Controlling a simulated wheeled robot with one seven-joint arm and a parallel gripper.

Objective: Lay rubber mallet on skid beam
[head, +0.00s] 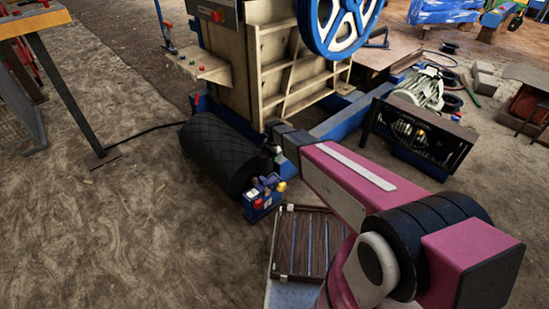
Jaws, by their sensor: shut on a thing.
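The blue skid beam (338,122) runs along the base of the cream jaw crusher (285,60), and my arm covers part of it. My magenta arm reaches from the lower right toward the crusher's front corner. Its far end is by the beam, close to the black ribbed roll. I cannot make out my gripper, which is hidden behind or below the arm. I cannot pick out the rubber mallet in this view.
A black ribbed roll (222,155) lies left of the arm's end. A small blue box (262,199) with red and yellow parts stands before it. A dark slatted panel (306,245) lies nearer. A motor (419,93) and black grille (418,135) stand right.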

